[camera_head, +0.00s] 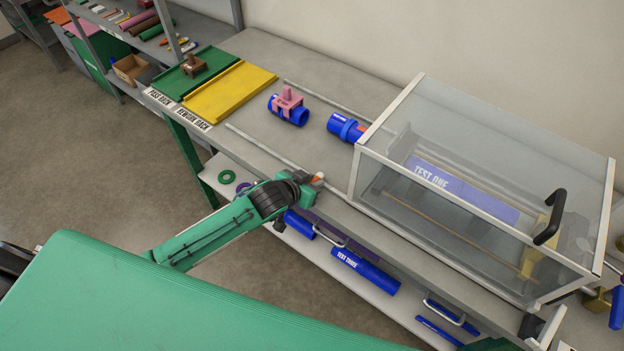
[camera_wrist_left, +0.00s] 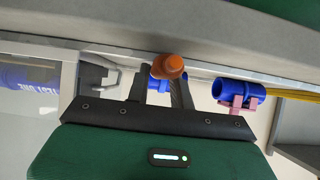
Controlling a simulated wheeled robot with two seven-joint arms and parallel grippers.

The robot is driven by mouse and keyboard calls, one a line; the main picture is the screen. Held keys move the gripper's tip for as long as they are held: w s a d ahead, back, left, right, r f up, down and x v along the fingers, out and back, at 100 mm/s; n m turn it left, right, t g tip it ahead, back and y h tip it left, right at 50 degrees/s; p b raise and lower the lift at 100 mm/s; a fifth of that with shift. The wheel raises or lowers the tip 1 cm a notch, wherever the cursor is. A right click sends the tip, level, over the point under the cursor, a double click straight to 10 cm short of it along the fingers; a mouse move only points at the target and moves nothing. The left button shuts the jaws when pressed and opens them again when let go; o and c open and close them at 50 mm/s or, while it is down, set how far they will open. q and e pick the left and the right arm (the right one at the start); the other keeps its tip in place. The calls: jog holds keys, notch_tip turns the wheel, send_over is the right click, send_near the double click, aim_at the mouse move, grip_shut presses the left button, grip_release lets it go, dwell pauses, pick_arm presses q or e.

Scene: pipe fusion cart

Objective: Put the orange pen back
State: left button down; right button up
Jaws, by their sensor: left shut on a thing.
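The orange pen (camera_wrist_left: 168,66) is between the fingers of my left gripper (camera_wrist_left: 163,90), with its round end toward the camera in the left wrist view. In the head view, my left gripper (camera_head: 312,184) is shut on the pen at the front edge of the grey bench (camera_head: 262,140). Only a small orange and white bit of the pen (camera_head: 318,177) shows there. The pen's usual place cannot be told. Part of what looks like my right gripper (camera_head: 540,326) shows at the lower right, and its jaws cannot be read.
A clear-walled box (camera_head: 470,125) covers the bench's right part. A blue pipe with a pink clamp (camera_head: 287,107) and a blue-and-red pipe piece (camera_head: 345,127) lie behind my left gripper. Yellow (camera_head: 228,92) and green (camera_head: 195,73) racks stand left. A lower shelf (camera_head: 350,293) holds blue tubes.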

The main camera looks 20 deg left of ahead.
pick_arm(q)
jog(key=c, duration=1.2)
grip_release()
jog(key=shift+r, duration=0.25)
jog(key=b+v, duration=0.2)
jog(key=v, duration=1)
jog(key=shift+r, duration=0.4)
